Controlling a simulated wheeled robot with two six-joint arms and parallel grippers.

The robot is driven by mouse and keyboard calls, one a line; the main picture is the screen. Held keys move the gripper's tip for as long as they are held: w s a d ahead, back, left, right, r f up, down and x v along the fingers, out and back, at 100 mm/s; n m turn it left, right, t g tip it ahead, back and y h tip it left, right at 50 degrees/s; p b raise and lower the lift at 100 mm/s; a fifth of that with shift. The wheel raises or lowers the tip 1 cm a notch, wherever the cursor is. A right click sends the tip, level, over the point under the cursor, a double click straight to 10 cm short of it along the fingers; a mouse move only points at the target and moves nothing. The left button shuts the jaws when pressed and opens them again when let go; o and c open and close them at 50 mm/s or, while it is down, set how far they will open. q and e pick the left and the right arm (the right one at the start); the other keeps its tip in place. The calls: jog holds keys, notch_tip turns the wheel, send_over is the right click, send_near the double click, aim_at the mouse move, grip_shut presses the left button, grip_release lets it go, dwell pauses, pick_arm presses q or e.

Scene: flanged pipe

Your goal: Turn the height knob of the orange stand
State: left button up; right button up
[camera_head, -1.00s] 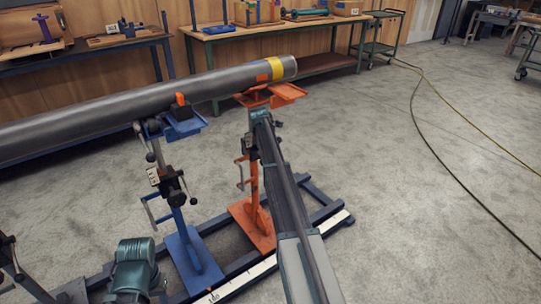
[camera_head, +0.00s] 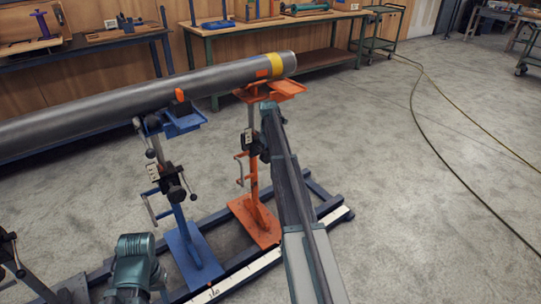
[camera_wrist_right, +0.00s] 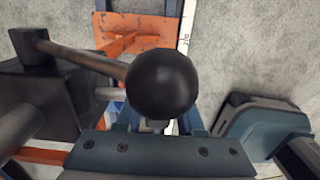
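The orange stand (camera_head: 252,205) stands upright under the yellow-banded end of the steel pipe (camera_head: 200,85). Its black clamp and knob area (camera_head: 254,146) is partly covered by my right arm in the head view. In the right wrist view a round black knob (camera_wrist_right: 162,84) is close up at the centre, and a bar with a dark end runs left behind it. The orange base plate (camera_wrist_right: 135,38) shows beyond. My right gripper's teal body spans the bottom of that view, just below the knob. Its fingertips and any contact are unclear.
A blue stand (camera_head: 190,250) supports the pipe just left of the orange one. Both stand on a dark rail frame with a white scale (camera_head: 240,276). Workbenches (camera_head: 270,45) line the wall.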

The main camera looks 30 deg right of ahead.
jog(key=o, duration=0.4)
jog(key=shift+c, duration=0.2)
jog(key=shift+r, duration=0.1)
jog(key=r+p, duration=1.2)
jog(key=shift+a, duration=0.25)
jog(key=shift+f, duration=0.1)
